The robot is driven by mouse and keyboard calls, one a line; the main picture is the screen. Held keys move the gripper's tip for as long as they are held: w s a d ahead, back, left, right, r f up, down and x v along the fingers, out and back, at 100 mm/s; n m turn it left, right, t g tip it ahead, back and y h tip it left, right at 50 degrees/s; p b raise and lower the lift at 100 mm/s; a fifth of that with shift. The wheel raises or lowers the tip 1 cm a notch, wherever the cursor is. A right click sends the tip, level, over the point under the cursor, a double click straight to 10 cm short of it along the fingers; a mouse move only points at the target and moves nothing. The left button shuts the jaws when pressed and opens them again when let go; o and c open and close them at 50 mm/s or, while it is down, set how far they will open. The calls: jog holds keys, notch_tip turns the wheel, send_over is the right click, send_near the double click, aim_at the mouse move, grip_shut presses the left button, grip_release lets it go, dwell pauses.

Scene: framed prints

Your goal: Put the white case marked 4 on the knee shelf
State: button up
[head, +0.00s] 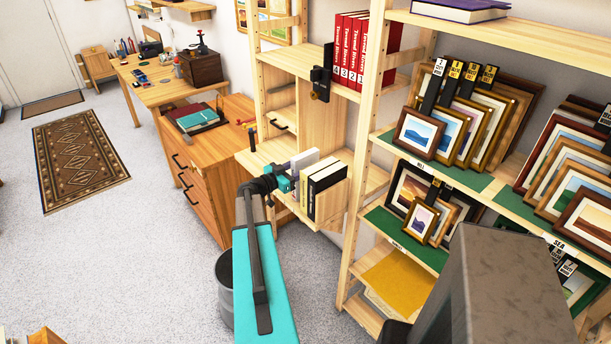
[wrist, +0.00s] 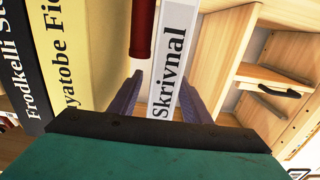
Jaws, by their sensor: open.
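A white case (head: 304,161) with "Skrivnal" on its spine stands upright at the left of a short row in a wooden cubby. In the wrist view the white case (wrist: 186,60) is ahead, its spine between the fingers or nearly so. I see no number 4 on it. My gripper (head: 291,180) is open at the row's left end; its fingers (wrist: 157,98) also show in the wrist view. Whether they touch the case I cannot tell. No shelf carries a readable knee label. A low shelf (head: 362,312) at the right holds a yellow folder.
Cream and black books (head: 328,176) stand right of the case. A dark red rounded thing (wrist: 143,28) is close to the case's left in the wrist view. Red numbered volumes (head: 352,50) stand above. Framed prints (head: 450,125) fill the right shelves. The floor at left is open.

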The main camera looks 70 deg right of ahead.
aim_at(305, 157)
grip_shut()
jog(key=shift+r, duration=0.1)
dwell(0.4)
jog(key=shift+r+b, duration=1.15)
jog(key=shift+r, duration=0.5)
jog(key=b+v, duration=0.6)
jog(key=v, duration=1.2)
